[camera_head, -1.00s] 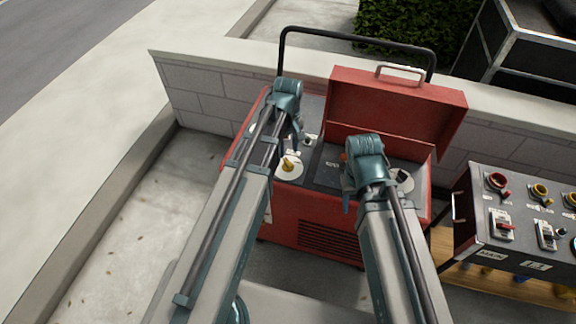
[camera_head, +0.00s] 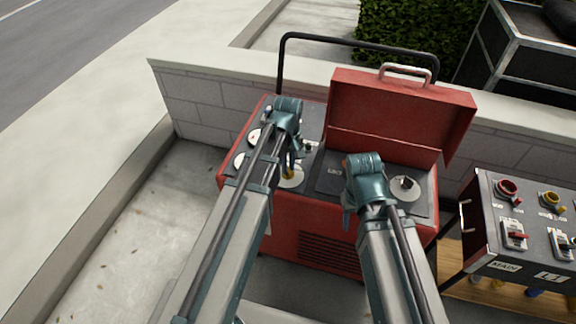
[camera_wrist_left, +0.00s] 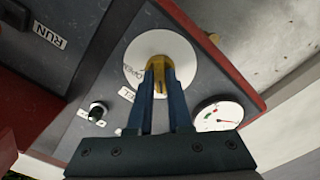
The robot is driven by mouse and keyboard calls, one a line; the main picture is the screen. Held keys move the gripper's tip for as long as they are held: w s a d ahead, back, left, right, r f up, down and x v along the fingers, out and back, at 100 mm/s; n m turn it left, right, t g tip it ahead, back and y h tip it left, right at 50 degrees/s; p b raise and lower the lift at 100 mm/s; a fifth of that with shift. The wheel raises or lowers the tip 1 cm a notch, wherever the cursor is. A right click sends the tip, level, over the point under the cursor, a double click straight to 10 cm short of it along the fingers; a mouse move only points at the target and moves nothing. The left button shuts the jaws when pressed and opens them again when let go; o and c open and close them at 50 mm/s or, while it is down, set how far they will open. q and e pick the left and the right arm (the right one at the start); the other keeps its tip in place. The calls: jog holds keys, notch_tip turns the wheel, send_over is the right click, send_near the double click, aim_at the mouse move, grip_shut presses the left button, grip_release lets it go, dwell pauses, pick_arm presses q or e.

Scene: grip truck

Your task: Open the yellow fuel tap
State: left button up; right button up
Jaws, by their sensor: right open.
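The yellow fuel tap (camera_wrist_left: 157,60) sits on a round white plate (camera_wrist_left: 140,49) on the generator's sloped panel. In the head view the tap (camera_head: 288,172) is partly hidden by my left gripper (camera_head: 291,160). In the left wrist view the two blue fingers of my left gripper (camera_wrist_left: 163,72) lie close on both sides of the tap's handle, and yellow shows between them. My right gripper (camera_head: 348,212) is open at the generator's front right, apart from the tap; its fingers are mostly hidden by its wrist.
The red generator (camera_head: 310,222) has a raised red lid (camera_head: 395,110) at the back right. A gauge (camera_wrist_left: 218,114) and a small knob (camera_wrist_left: 98,110) flank my left fingers. A control box (camera_head: 525,220) stands at the right, and a low wall (camera_head: 205,95) runs behind.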

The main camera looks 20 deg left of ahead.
pick_arm(q)
grip_shut()
jog(key=shift+m, duration=0.4)
jog(key=m, duration=1.3)
jog(key=shift+m, duration=2.2)
